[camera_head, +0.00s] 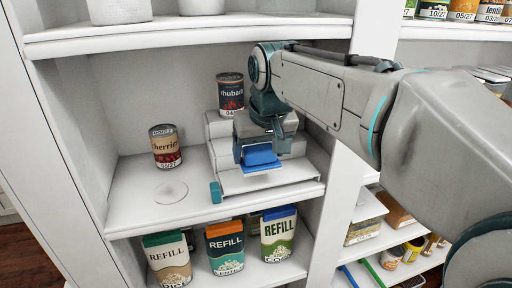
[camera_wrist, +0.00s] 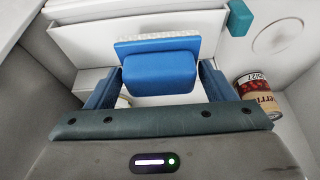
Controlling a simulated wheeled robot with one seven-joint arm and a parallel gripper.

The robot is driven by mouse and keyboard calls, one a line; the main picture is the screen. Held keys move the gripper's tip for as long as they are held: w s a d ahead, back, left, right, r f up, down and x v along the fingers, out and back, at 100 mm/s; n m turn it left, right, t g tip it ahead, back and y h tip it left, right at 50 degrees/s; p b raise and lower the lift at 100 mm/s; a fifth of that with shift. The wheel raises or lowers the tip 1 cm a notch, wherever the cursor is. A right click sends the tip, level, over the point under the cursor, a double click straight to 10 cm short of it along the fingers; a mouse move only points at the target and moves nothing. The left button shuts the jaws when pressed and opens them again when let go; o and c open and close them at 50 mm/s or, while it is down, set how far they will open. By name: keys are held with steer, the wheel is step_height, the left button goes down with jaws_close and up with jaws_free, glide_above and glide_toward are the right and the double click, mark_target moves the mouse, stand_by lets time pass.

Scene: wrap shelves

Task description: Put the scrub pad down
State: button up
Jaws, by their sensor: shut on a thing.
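The scrub pad (camera_head: 260,157) has a blue body with a white scrubbing face; it also shows in the wrist view (camera_wrist: 158,72), white edge at the top. My gripper (camera_head: 262,150) is shut on it, with one finger at each side of the blue body in the wrist view (camera_wrist: 160,82). The pad is over the lowest tread of a white stepped riser (camera_head: 238,184) on the middle shelf. I cannot tell whether its underside touches the tread. My gripper hides part of the riser's upper steps.
A rhubarb can (camera_head: 230,94) stands on the riser's upper part. A cherries can (camera_head: 165,147) stands left of the riser. A pale round disc (camera_head: 171,192) marks bare shelf in front. A teal block (camera_head: 216,192) sits at the riser's front left corner. Refill boxes (camera_head: 226,248) stand below.

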mark_target(257, 159)
steer(key=shift+w+a+r, duration=0.1)
steer(key=shift+w+a, duration=0.15)
steer(key=shift+w, duration=0.75)
steer(key=shift+w+f+p, duration=0.1)
steer(key=shift+f+p, duration=0.55)
steer(key=shift+f, duration=1.2)
steer(key=shift+f, duration=0.15)
steer(key=o, duration=1.1)
steer(key=shift+c, duration=0.2)
